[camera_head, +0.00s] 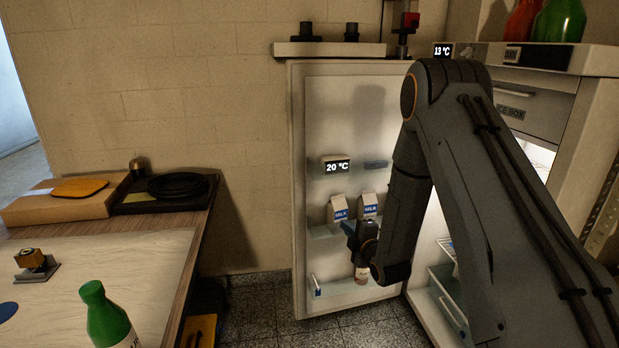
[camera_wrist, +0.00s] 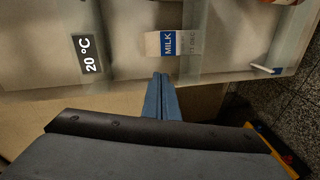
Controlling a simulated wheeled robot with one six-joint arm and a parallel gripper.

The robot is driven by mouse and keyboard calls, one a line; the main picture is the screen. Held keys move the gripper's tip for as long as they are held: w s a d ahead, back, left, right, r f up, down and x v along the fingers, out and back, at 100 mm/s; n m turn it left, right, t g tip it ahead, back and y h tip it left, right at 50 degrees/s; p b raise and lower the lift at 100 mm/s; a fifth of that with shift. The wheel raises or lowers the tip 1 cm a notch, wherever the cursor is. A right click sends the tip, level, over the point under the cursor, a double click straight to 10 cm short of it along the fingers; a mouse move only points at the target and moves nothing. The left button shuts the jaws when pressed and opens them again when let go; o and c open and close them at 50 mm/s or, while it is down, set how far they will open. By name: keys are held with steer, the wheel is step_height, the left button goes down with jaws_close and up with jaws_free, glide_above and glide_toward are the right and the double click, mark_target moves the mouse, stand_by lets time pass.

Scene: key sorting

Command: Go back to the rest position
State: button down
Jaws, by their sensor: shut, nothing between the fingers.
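My gripper (camera_head: 350,230) is in front of the inner side of the open fridge door (camera_head: 330,110), close to two milk cartons. In the wrist view my gripper's fingers (camera_wrist: 161,80) are together with nothing between them. One milk carton (camera_head: 338,209) stands on the door shelf left of the other milk carton (camera_head: 369,203). In the wrist view a milk carton (camera_wrist: 165,44) lies just beyond the fingertips. I cannot tell whether the fingers touch it. My arm hides part of the fridge.
A 20 °C display (camera_head: 337,166) is on the door above the cartons.

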steer(key=s+d+r+m+g+h+p, duration=0.1)
steer(key=s+r+m+g, duration=0.3)
steer(key=s, duration=1)
steer(key=s+r+m+g+h+p, duration=0.1)
steer(key=s+r+m+g, duration=0.3)
steer(key=s, duration=1)
steer(key=s+d+r+m+g+h+p, duration=0.1)
steer(key=s+r+m+g, duration=0.4)
steer(key=s+m, duration=0.6)
steer(key=s+g, duration=0.2)
steer(key=s, duration=0.1)
steer(key=shift+d+h+p, duration=0.3)
steer(key=shift+h, duration=0.1)
steer(key=shift+a, duration=0.1)
